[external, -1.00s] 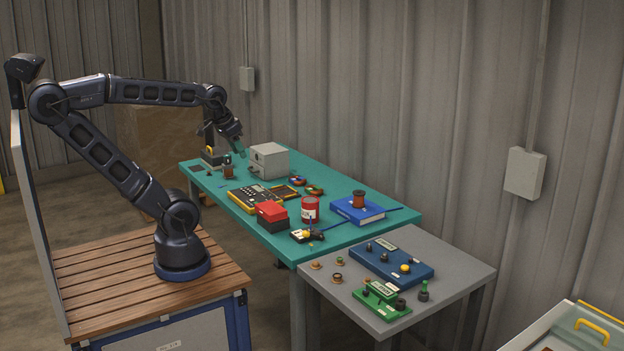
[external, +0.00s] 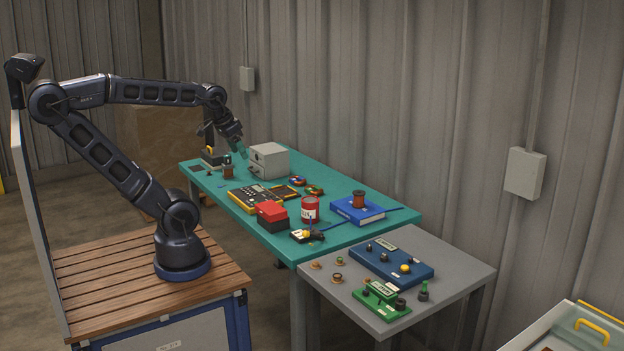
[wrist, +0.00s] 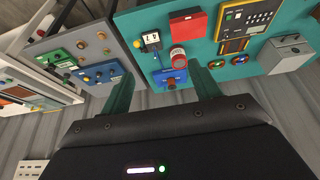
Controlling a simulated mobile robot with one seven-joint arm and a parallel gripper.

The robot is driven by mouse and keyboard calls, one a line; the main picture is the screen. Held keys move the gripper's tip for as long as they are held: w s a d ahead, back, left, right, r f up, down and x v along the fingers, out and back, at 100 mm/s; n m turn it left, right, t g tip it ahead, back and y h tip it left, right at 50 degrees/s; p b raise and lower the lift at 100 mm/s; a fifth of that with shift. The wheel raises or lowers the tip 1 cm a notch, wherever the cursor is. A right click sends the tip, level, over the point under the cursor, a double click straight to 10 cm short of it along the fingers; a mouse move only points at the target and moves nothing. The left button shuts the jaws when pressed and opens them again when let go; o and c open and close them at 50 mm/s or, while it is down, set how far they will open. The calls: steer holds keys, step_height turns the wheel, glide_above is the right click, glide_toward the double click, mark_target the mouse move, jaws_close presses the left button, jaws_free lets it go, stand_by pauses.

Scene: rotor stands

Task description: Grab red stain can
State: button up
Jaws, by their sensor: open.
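The red stain can (external: 310,208) stands upright on the teal table, between the red box and the blue book. It also shows in the wrist view (wrist: 178,60), a red cylinder with a pale label, beyond my fingers. My gripper (external: 242,150) is open and empty. It is above the far part of the table, beside the grey box and well apart from the can. In the wrist view its two green fingers (wrist: 162,91) are spread wide.
A red box (external: 271,215) with a dark base stands left of the can. A blue book (external: 357,209) with a spool (external: 358,199) on it lies to the right. A yellow-edged meter (external: 254,198) and grey box (external: 269,160) are farther back. The corrugated wall runs behind.

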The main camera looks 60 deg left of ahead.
steer(key=o, duration=0.5)
steer(key=m+h, duration=0.2)
steer(key=m, duration=0.3)
glide_toward(312, 206)
steer(key=w+a, duration=0.2)
steer(key=a, duration=0.1)
steer(key=shift+g, duration=0.3)
steer(key=shift+x, duration=5.85)
